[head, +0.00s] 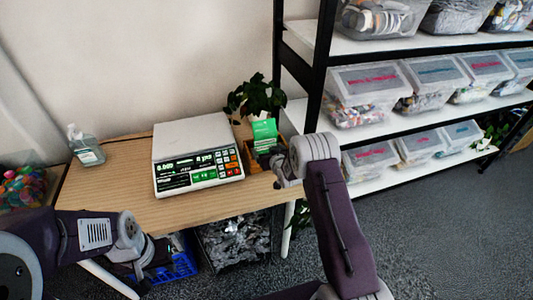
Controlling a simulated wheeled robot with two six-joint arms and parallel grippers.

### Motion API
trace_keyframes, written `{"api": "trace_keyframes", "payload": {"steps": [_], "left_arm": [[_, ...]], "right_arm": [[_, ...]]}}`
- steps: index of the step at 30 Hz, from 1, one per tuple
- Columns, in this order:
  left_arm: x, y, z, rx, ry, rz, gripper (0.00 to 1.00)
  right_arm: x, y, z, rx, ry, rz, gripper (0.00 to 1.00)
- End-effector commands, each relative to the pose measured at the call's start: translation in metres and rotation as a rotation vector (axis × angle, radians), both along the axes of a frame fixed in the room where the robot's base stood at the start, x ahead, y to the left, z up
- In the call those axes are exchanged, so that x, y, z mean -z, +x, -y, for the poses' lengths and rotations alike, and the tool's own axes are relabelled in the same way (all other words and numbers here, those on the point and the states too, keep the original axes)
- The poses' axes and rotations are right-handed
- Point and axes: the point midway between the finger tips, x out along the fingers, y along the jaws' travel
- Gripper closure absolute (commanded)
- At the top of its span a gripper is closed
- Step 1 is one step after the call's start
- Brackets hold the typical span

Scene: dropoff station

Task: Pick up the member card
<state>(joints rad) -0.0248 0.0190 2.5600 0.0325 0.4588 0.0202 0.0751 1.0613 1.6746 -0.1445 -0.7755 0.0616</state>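Green cards (264,129) stand upright at the right end of the wooden table (120,182), at a small wooden tray (252,165). I cannot tell which of them is the member card, or whether it is one card or a stack. My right gripper (268,159) is at the tray, just below and in front of the green cards. Its fingers are dark and small and partly hidden by its own wrist, so I cannot tell if they touch or hold anything. My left gripper (142,283) hangs low in front of the table, away from the cards; its fingers are unclear.
A white scale (193,140) with a green display stands left of the tray. A potted plant (256,95) is behind the cards. A sanitizer bottle (86,150) is at the left. A shelf rack (370,125) with clear bins stands close on the right. Crates (180,267) sit under the table.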

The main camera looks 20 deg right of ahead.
Motion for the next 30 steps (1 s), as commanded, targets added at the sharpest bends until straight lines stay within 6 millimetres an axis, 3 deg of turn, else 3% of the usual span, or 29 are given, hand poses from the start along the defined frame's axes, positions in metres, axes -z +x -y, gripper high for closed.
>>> {"api": "trace_keyframes", "payload": {"steps": [8, 13, 17, 24, 30], "left_arm": [[0.000, 0.000, 0.000, 0.000, 0.000, 0.000, 0.64], [-0.002, 0.000, 0.000, 0.000, 0.000, 0.000, 0.64], [-0.004, 0.000, 0.000, 0.000, 0.000, 0.000, 0.64], [-0.010, 0.000, 0.000, 0.000, 0.000, 0.000, 0.64], [-0.014, 0.000, 0.000, 0.000, 0.000, 0.000, 0.64]], "right_arm": [[0.000, 0.000, 0.000, 0.000, 0.000, 0.000, 0.48], [-0.014, 0.000, 0.000, 0.000, 0.000, 0.003, 0.48], [-0.042, 0.000, 0.000, 0.000, -0.001, 0.005, 0.48], [-0.118, 0.000, 0.000, -0.001, -0.002, 0.007, 0.48], [-0.164, 0.000, 0.000, 0.000, 0.000, 0.003, 0.48]]}}
